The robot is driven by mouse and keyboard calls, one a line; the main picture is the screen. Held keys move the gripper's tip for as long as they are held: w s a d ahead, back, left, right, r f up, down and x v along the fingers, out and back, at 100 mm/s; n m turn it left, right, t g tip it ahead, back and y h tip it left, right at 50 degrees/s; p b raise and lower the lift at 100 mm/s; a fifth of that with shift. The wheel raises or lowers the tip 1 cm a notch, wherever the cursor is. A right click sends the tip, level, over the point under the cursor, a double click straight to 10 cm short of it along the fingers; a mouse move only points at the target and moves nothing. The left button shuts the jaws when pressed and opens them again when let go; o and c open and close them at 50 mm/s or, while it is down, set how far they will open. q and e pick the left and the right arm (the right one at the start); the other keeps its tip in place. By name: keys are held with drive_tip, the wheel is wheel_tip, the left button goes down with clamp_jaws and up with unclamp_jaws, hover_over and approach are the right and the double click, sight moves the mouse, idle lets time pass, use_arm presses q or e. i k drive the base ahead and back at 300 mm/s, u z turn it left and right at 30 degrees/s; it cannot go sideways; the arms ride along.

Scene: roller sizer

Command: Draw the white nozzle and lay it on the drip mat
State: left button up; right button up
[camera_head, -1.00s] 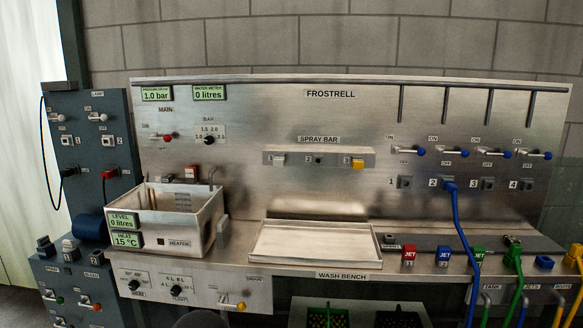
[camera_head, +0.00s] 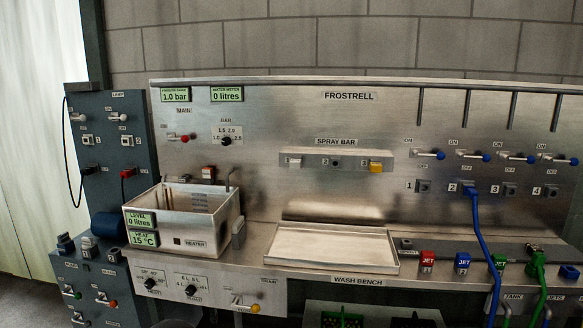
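The white nozzle (camera_head: 295,161) sits at place 1 of the spray bar (camera_head: 336,163) on the steel back panel. Place 2 looks empty, and a yellow nozzle (camera_head: 376,167) sits at place 3. A pale, shallow rectangular tray or mat (camera_head: 330,245) with a raised rim lies empty on the wash bench below the spray bar. No drip mat label is readable, so I cannot tell for sure that this is it. Neither of my grippers is in view.
A steel heater basin (camera_head: 180,222) stands left of the tray. Right of it are a red JET block (camera_head: 427,261), a blue JET block (camera_head: 463,263) and green connectors. A blue hose (camera_head: 480,230) hangs from socket 2. Crates stand under the bench.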

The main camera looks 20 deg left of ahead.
sight(294, 163)
drive_tip(key=u, duration=0.1)
drive_tip(key=i, duration=1)
drive_tip(key=z, duration=0.1)
